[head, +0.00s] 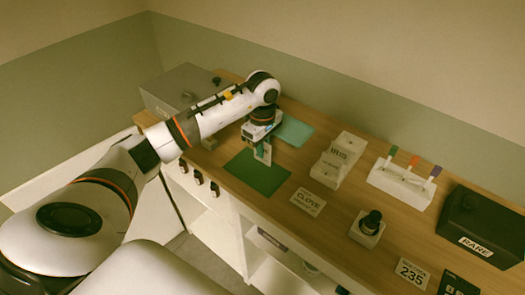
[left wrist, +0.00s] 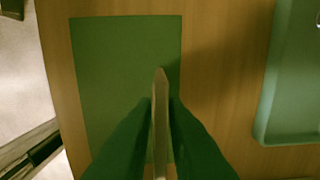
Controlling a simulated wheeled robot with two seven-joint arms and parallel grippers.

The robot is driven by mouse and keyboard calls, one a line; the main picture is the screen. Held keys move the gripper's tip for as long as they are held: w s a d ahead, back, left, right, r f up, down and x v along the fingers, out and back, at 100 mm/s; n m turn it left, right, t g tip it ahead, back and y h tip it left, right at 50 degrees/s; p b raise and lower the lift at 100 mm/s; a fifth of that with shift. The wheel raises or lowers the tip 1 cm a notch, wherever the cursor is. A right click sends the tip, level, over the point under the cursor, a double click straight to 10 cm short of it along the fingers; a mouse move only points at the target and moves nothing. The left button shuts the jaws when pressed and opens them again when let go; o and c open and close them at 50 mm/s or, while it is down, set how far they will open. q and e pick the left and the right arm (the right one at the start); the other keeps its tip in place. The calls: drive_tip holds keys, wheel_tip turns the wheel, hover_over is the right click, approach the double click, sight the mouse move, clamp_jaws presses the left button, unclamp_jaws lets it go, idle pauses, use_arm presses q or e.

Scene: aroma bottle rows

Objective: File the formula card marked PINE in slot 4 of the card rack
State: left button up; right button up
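My left gripper (head: 262,150) is over the dark green mat (head: 255,176), fingers pointing down. It is shut on a thin pale card (left wrist: 160,110), which shows edge-on between the green fingers in the left wrist view; its marking cannot be read. In the head view the held card is mostly hidden by the fingers. A pale stepped block (head: 333,172), which looks like the card rack, stands to the right with a piece marked IRIS (head: 338,153) in it. Its slot numbers cannot be read. A card marked CLOVE (head: 307,201) lies in front of it.
A teal tray (head: 293,131) lies behind the mat. A white holder (head: 400,186) with coloured strips, a dark bottle on a block (head: 368,226), a 235 sign (head: 411,273) and a black RARE box (head: 482,228) stand farther right. Bare wood lies between mat and rack.

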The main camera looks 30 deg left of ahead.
use_arm(q)
clamp_jaws()
drive_tip(key=shift+r, duration=0.1)
